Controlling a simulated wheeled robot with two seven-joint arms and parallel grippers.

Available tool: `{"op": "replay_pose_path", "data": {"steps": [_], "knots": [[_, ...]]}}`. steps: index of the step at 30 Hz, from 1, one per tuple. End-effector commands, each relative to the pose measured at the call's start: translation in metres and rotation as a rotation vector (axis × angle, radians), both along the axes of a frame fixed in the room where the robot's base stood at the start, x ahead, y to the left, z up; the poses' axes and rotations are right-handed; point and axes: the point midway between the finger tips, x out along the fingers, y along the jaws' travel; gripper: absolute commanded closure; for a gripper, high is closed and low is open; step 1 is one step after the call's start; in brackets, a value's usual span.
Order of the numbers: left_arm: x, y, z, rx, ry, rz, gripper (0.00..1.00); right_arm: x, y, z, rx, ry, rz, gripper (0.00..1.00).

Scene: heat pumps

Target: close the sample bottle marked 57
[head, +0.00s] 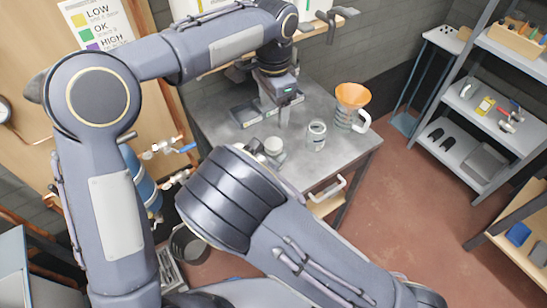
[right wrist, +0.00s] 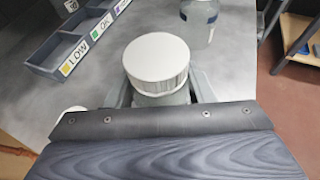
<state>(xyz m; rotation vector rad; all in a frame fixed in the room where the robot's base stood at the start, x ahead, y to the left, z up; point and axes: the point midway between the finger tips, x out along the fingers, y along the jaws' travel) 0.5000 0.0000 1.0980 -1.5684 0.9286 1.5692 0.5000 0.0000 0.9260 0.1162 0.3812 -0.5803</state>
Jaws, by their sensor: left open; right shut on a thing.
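A capped bottle (right wrist: 156,92) with a broad white ribbed lid (right wrist: 156,58) stands between the fingers of my right gripper (right wrist: 160,98), which is shut on it. In the head view the white lid (head: 273,145) shows just past my right forearm, which hides most of that gripper. A clear jar (head: 317,135) with a pale label stands to its right on the table; it also shows in the right wrist view (right wrist: 200,18). I cannot read 57 on either. My left gripper (head: 284,119) is open, pointing down above the table behind the lid.
A grey compartment tray (right wrist: 80,58) labelled LOW and OK lies on the metal table (head: 228,95). A jug (head: 343,117) with an orange funnel (head: 353,95) stands at the table's right side. A shelf unit (head: 465,140) stands farther right, with free floor between.

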Motion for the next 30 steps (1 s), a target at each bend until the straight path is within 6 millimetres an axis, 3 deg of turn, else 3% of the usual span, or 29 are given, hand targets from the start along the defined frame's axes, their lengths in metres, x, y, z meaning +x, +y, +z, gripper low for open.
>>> {"op": "replay_pose_path", "data": {"steps": [9,10,15,25,30], "knots": [[0.0,0.0,0.003,0.0,0.0,0.0,0.32,0.0,0.0,0.0,-0.001,-0.001,0.0,1.0],[0.0,0.0,0.003,0.0,0.0,0.0,0.32,0.0,0.0,0.0,-0.001,-0.001,0.0,0.5],[0.0,0.0,0.003,0.0,0.0,0.0,0.32,0.0,0.0,0.0,0.0,0.0,0.0,0.28],[0.0,0.0,0.002,0.0,0.0,0.0,0.32,-0.002,0.002,0.001,0.001,-0.001,0.001,0.26],[0.0,0.0,-0.003,0.0,0.0,0.0,0.32,-0.019,0.014,0.009,0.003,-0.001,0.003,0.26]]}}
